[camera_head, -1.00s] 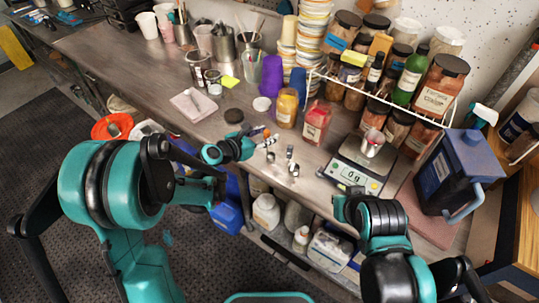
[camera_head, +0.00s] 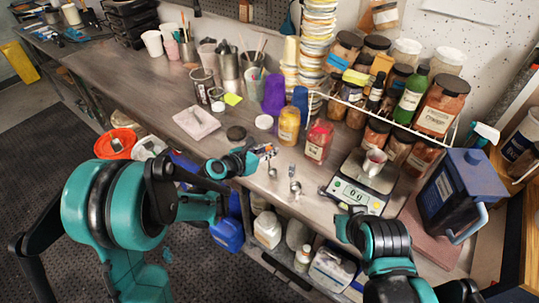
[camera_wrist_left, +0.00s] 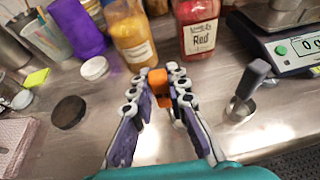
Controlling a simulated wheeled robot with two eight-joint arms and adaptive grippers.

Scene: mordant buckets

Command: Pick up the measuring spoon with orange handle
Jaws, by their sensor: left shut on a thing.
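The orange-handled measuring spoon's orange handle (camera_wrist_left: 158,80) shows between my left fingertips in the left wrist view. My left gripper (camera_wrist_left: 160,88) is shut on it, low over the table near its front edge. In the head view, my left gripper (camera_head: 262,154) is beside a small metal spoon bowl (camera_head: 272,171), which seems to belong to this spoon. In the wrist view its bowl is hidden. A second spoon with a grey handle (camera_wrist_left: 252,80) stands to the right. My right gripper (camera_head: 333,200) is near the scale; its fingers are too unclear to judge.
A yellow-filled jar (camera_wrist_left: 132,32) and a red-filled jar (camera_wrist_left: 200,28) stand close behind my left gripper. A digital scale (camera_head: 356,192) bearing a small cup (camera_head: 374,161) is to the right. A dark lid (camera_wrist_left: 68,112) lies left. A blue jug (camera_head: 455,195) stands far right.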

